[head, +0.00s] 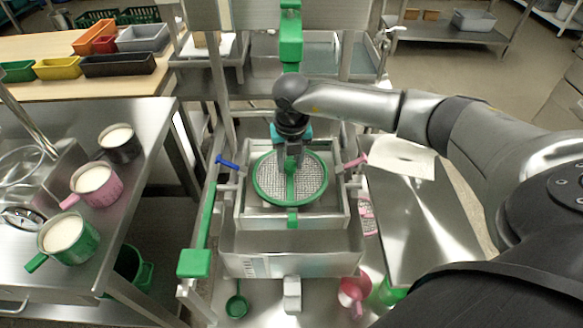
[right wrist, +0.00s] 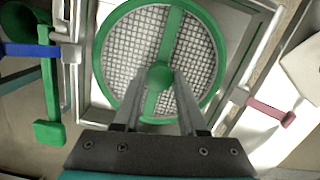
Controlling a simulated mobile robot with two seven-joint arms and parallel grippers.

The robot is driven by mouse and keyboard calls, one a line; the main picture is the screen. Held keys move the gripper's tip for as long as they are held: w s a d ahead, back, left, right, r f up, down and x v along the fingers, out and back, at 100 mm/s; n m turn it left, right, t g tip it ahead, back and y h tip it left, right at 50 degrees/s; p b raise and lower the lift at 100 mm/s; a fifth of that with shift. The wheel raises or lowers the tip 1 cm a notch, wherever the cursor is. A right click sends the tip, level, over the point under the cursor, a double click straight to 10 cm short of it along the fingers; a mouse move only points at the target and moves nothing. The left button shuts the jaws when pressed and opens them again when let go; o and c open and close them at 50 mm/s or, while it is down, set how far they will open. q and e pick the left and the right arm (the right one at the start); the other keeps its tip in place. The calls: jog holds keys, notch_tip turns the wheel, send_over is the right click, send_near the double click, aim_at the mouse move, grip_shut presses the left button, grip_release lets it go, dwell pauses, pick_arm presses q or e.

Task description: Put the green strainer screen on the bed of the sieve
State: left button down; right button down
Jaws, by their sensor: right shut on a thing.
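The green strainer screen (head: 316,187) is a round grey mesh with a green rim and a green crossbar with a knob in its middle. It lies about level over the sieve's square metal bed (head: 330,222), inside the frame's outline. I cannot tell whether it rests on the bed or hangs just above. My right gripper (head: 290,165) comes down from above and is shut on the screen's middle knob. In the right wrist view the fingers (right wrist: 160,82) pinch this knob and the screen (right wrist: 198,65) fills the upper middle. My left gripper is not in view.
A blue-handled clamp (head: 227,162) and a pink-handled clamp (head: 355,161) flank the sieve frame. A green post (head: 291,35) rises behind. Cups of white material, one pink (head: 95,190), stand on the left bench. A steel surface (head: 415,225) at right is mostly clear.

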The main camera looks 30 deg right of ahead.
aim_at(293, 179)
jog(key=shift+s+d+f, duration=0.1)
jog(key=shift+d+f, duration=0.05)
jog(key=shift+f, duration=1.2)
jog(key=shift+c, duration=2.3)
grip_release()
jog(key=shift+f, duration=0.1)
jog(key=shift+r, duration=0.2)
notch_tip(293, 179, up, 12)
jog(key=s+p, duration=0.1)
jog(key=shift+s+a+p, duration=0.2)
jog(key=shift+a+p, duration=0.1)
jog(key=shift+p, duration=0.05)
jog(key=shift+f, duration=0.15)
